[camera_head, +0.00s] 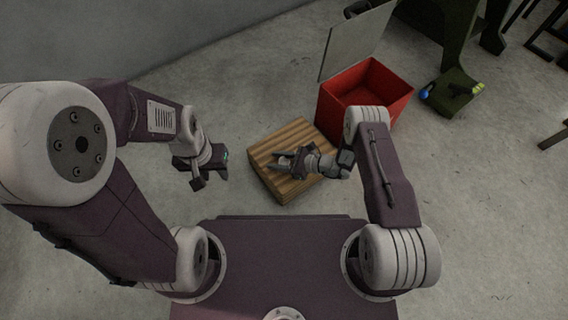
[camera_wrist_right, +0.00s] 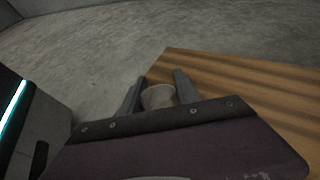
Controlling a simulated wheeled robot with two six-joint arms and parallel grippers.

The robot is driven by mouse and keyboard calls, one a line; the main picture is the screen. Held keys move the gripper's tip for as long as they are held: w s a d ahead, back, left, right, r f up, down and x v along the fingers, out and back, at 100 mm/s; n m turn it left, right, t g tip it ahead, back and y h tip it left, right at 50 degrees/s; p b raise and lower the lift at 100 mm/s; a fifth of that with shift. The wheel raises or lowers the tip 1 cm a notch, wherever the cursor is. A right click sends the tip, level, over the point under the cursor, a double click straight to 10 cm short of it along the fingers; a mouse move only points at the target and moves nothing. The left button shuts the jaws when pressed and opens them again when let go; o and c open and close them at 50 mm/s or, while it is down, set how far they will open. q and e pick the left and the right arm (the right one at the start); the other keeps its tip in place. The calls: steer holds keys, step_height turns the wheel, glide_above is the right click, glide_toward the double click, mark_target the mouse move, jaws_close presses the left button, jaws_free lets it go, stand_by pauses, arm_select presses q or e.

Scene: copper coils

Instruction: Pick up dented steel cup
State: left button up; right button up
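A small pale grey cup (camera_wrist_right: 158,97) shows in the right wrist view between the two fingers of my right gripper (camera_wrist_right: 159,88). Its lower part is hidden by the gripper body, and a dent cannot be made out. The fingers are apart, one on each side of the cup; whether they press on it is unclear. In the head view my right gripper (camera_head: 280,163) is over the left part of a striped wooden block-like table (camera_head: 303,132), where I cannot make out the cup. My left gripper (camera_head: 196,182) hangs left of the wooden table, its fingers unclear.
A red box (camera_head: 375,80) with a raised grey lid (camera_head: 355,38) stands behind the wooden table to the right. A dark green stand (camera_head: 452,95) with small blue and yellow items is further right.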

jaws_close()
steer(key=shift+r, duration=0.2)
steer(key=r+p, duration=0.3)
steer(key=w+r+p, duration=0.1)
steer(key=r+p, duration=0.1)
steer(key=shift+a, duration=0.3)
steer(key=w+a+r+p, duration=0.3)
steer(key=w+a+r, duration=0.2)
steer(key=w, duration=0.3)
steer(key=shift+w+a+r, duration=0.3)
steer(key=shift+w+a, duration=0.05)
steer(key=shift+w, duration=0.05)
